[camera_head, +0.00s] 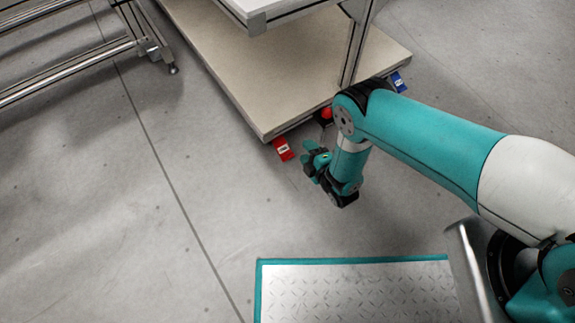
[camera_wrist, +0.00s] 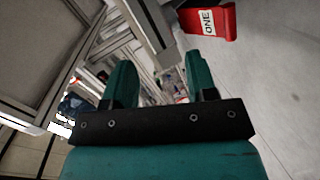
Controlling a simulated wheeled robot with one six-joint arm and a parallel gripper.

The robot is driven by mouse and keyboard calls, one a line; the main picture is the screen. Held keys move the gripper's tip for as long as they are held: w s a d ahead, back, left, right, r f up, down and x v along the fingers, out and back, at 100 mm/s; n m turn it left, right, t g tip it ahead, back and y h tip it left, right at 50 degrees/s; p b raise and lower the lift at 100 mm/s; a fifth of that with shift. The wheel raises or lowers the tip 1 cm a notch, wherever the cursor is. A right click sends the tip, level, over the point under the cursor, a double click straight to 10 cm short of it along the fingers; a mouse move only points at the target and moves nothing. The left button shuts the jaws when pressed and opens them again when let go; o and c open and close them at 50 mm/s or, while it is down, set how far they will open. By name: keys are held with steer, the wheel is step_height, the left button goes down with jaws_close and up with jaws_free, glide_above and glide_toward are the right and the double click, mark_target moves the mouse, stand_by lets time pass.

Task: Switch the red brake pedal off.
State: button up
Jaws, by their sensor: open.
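The red brake pedal (camera_head: 283,149) sticks out at the near left corner of the trolley's low beige shelf (camera_head: 285,65). In the wrist view the red pedal (camera_wrist: 209,22) shows at the top right with a white label reading "ONE", apart from my fingers. My gripper (camera_head: 313,158) is open and empty, low over the floor just right of the pedal. In the wrist view its two teal fingers (camera_wrist: 160,85) stand apart with nothing between them. I cannot tell the pedal's on or off position from its tilt.
A blue pedal (camera_head: 398,81) sits at the trolley's right corner. A metal frame (camera_head: 75,70) stands at the upper left. The grey floor (camera_head: 160,220) left of my gripper is clear.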

mark_target(289, 158)
steer(key=s+d+f+n, duration=0.1)
steer(key=s+f, duration=0.2)
steer(key=s+d+f+n+y+b, duration=0.1)
steer(key=s+f, duration=0.2)
steer(key=s+d+f+n+t+y+b, duration=0.1)
steer(key=s+f, duration=0.2)
steer(key=shift+s+f+n, duration=0.15)
steer(key=shift+n, duration=0.15)
steer(key=b+x, duration=0.9)
steer(key=x, duration=0.7)
steer(key=shift+f, duration=0.1)
steer(key=shift+w+a+b, duration=0.25)
steer(key=shift+w+b, duration=0.15)
